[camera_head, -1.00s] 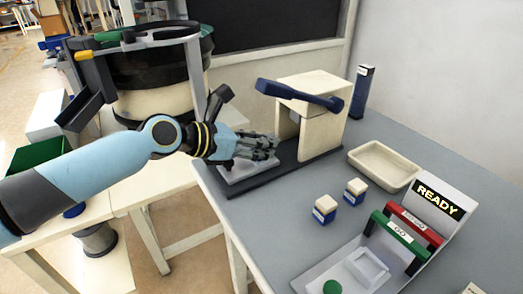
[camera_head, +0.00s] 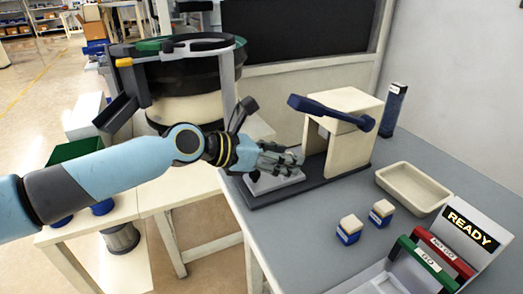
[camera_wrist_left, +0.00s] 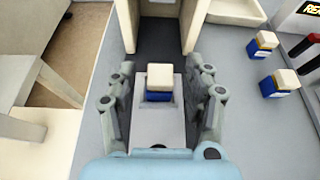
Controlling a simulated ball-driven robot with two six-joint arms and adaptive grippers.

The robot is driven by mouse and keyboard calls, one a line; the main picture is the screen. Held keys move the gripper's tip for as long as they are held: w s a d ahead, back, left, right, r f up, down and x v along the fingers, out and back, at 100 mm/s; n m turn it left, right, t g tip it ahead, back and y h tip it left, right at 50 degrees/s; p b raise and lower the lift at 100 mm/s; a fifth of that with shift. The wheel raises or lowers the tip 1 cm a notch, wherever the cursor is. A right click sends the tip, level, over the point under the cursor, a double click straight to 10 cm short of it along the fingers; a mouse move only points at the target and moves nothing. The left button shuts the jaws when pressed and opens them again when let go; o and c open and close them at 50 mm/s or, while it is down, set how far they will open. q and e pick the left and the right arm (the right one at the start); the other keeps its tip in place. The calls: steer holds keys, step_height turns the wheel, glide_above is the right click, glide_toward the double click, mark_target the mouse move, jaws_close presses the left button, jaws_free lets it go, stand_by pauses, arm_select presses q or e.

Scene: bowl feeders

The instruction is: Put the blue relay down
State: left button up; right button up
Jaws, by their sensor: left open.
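A blue relay with a cream top (camera_wrist_left: 159,89) stands upright on the pale plate (camera_wrist_left: 158,126) of the lever press, in the left wrist view. My left gripper (camera_head: 297,158) is open at the front of the press in the head view. In the left wrist view its fingers stand on both sides of the relay, with visible gaps. In the head view the fingers hide this relay. The press (camera_head: 347,150) has a cream frame, a dark base and a blue lever. My right gripper is not in view.
Two similar blue-and-cream relays (camera_head: 349,229) (camera_head: 381,213) stand on the grey bench to the right. Behind them is an empty cream tray (camera_head: 413,187). A READY gauge stand (camera_head: 470,231) is at the right, and a dark blue post (camera_head: 393,109) stands behind the press.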

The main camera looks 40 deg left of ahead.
arm_select(q)
steer(key=p+v, duration=0.2)
steer(key=v, duration=0.8)
steer(key=shift+s+a+r, duration=0.15)
steer(key=shift+s, duration=0.1)
